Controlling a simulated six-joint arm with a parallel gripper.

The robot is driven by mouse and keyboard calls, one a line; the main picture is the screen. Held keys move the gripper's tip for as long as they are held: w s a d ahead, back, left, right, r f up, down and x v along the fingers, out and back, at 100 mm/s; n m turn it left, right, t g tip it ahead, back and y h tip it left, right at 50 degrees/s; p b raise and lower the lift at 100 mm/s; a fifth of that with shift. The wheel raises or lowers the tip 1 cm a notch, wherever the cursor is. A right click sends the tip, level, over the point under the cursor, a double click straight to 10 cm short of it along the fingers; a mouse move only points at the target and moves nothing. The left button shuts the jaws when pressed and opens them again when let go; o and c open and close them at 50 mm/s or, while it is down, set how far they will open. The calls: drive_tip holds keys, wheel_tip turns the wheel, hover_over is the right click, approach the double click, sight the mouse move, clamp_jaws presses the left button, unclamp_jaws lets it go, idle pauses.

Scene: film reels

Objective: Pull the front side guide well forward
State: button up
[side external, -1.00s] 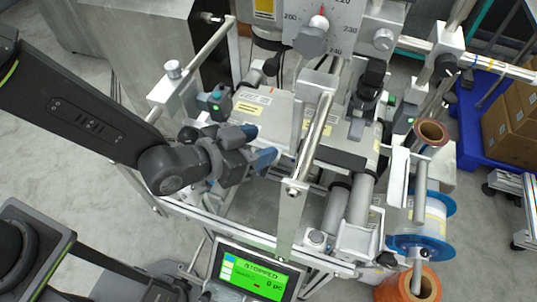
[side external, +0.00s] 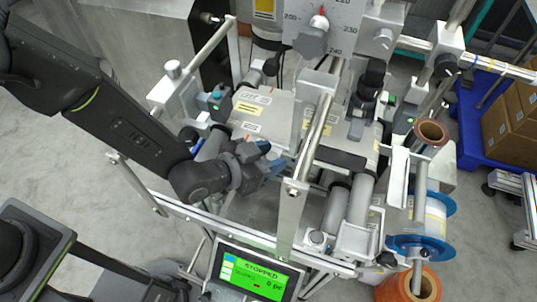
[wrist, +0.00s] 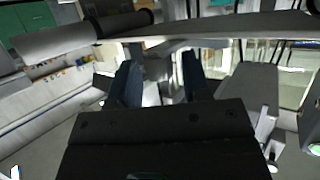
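My gripper (side external: 268,159) is at the near side of the machine's flat metal deck (side external: 258,124), just left of an upright metal bracket (side external: 293,213). In the wrist view its two dark blue fingers (wrist: 159,78) stand apart. Bright metal shows between and beyond them, but I cannot tell whether they touch it. I cannot pick out the front side guide with certainty; the gripper and bracket hide part of the deck's near edge.
A long rail bar (side external: 319,124) and a large dial (side external: 324,22) rise over the deck. Rollers (side external: 361,199) and a blue-flanged reel (side external: 436,206) stand to the right. A green-lit screen (side external: 257,277) reading STOPPED is at the front.

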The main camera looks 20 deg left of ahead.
clamp_jaws()
drive_tip(key=shift+s, duration=0.9)
drive_tip(key=shift+o, duration=1.1)
unclamp_jaws()
drive_tip(key=v, duration=1.2)
